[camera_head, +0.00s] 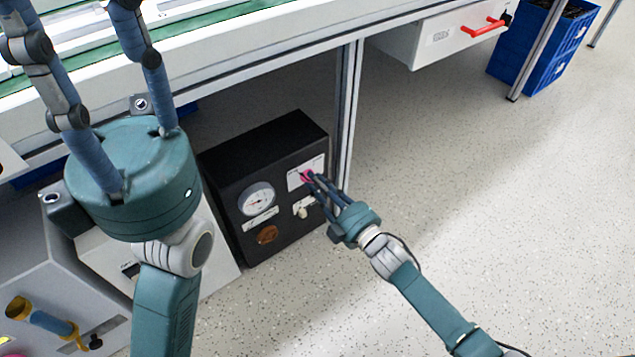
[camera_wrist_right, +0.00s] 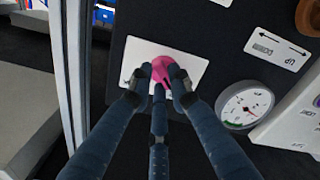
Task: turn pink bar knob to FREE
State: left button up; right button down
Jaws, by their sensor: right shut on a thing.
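The pink bar knob (camera_head: 307,176) sits on a white label plate on the front of a black box (camera_head: 265,140). My right gripper (camera_head: 312,178) is shut on the knob, which also shows in the right wrist view (camera_wrist_right: 164,68) between the fingertips. The fingers cover part of the knob, and the plate's lettering is too small to read. My left gripper (camera_head: 78,30) is large in the head view at the left, fingers spread and pointing up, with no object visible between them; its tips reach the picture's top edge.
The box also carries a round gauge (camera_head: 257,198), a brown knob (camera_head: 267,234) and a cream knob (camera_head: 302,211). A metal table leg (camera_head: 347,120) stands close to the box's right side. Open speckled floor (camera_head: 470,190) lies to the right.

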jog(key=shift+f, duration=0.15)
jog(key=c, duration=1.6)
grip_release()
jog(key=v, duration=1.2)
